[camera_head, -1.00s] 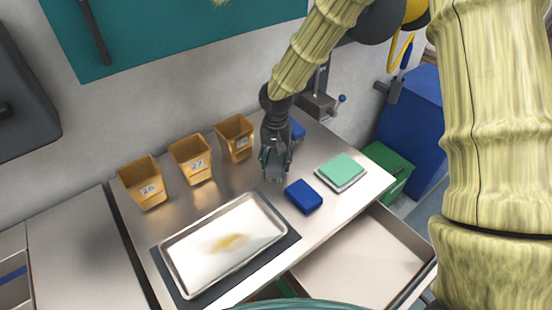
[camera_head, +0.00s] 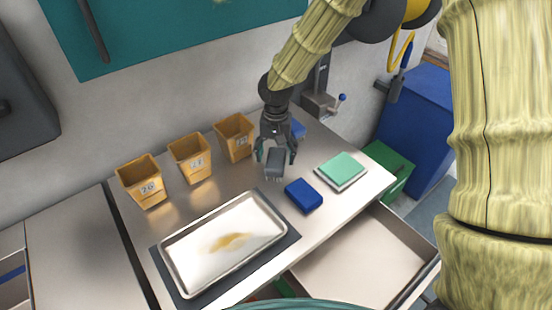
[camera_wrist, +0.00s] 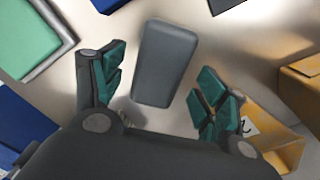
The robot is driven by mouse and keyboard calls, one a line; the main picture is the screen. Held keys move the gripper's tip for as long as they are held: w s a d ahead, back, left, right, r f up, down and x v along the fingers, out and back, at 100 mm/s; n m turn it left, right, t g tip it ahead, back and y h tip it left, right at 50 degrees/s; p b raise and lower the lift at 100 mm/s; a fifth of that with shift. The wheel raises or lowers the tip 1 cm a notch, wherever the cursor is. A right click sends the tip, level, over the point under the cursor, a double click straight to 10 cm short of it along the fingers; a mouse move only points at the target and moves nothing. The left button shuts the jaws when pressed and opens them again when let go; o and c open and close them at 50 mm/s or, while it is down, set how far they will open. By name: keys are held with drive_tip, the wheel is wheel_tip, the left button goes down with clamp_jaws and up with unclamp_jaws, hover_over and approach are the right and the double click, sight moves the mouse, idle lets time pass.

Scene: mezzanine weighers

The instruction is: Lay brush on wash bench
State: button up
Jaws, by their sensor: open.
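A dark grey rounded block (camera_head: 275,164), which seems to be the brush, lies on the steel bench (camera_head: 226,178), right of the orange bins. In the wrist view the grey block (camera_wrist: 165,62) lies between my spread fingers with clear gaps on both sides. My gripper (camera_head: 275,156) is open just above and around the block; it also shows in the wrist view (camera_wrist: 158,90). Any bristles on the block's underside are hidden. I cannot tell from a label that this bench is the wash bench.
Several orange bins, one being the left bin (camera_head: 146,183), stand along the wall. A metal tray (camera_head: 168,262) with a brown stain lies at front left. A blue block (camera_head: 303,196) and a green pad (camera_head: 342,168) are right of my gripper. An open drawer (camera_head: 362,262) juts out in front.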

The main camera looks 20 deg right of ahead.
sight(276, 158)
wheel_tip(276, 158, up, 10)
drive_tip(key=b, duration=0.1)
drive_tip(key=shift+b, duration=0.35)
